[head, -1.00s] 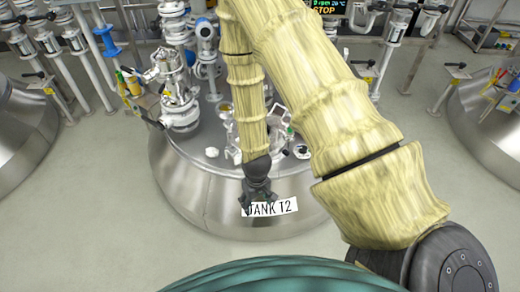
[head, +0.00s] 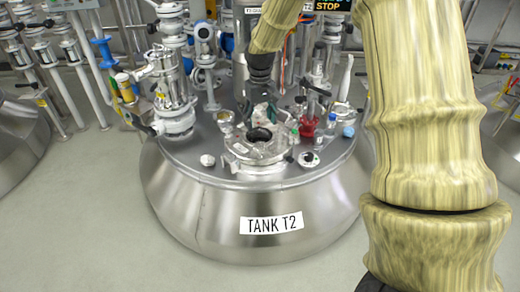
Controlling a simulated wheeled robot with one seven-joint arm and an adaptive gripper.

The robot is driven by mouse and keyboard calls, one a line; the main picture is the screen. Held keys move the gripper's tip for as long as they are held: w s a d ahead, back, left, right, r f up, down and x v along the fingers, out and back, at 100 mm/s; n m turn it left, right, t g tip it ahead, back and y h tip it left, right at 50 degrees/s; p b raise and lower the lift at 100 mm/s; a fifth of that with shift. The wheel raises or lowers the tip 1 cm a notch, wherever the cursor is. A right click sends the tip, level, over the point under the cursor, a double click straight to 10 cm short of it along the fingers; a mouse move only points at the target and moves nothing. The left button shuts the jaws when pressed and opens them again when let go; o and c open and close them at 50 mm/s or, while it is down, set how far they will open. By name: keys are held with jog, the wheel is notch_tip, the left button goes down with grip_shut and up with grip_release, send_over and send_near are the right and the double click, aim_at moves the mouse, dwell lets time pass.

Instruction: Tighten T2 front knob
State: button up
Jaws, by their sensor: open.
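Tank T2 (head: 170,190) is a round steel vessel in the middle of the head view, with a white "TANK T2" label (head: 272,224) on its front wall. On its top sits a round hatch (head: 258,155) with a steel clamp ring and a dark round part at its centre. Small fittings stand around the hatch rim; I cannot tell for certain which one is the front knob. My gripper (head: 261,110) points down above the back of the hatch. It is open, small and partly blurred against the fittings, and I see nothing between its fingers.
A tall valve assembly (head: 173,100) stands on the tank top at left. A red-based fitting (head: 307,127) and a blue cap (head: 348,132) stand right of the hatch. Pipes crowd the back. The floor (head: 85,225) in front is clear.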

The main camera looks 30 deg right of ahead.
aim_at(260, 145)
notch_tip(260, 145, down, 11)
jog(key=b, duration=0.2)
jog(key=shift+r+b, duration=0.2)
jog(key=shift+b, duration=0.2)
jog(key=c, duration=1)
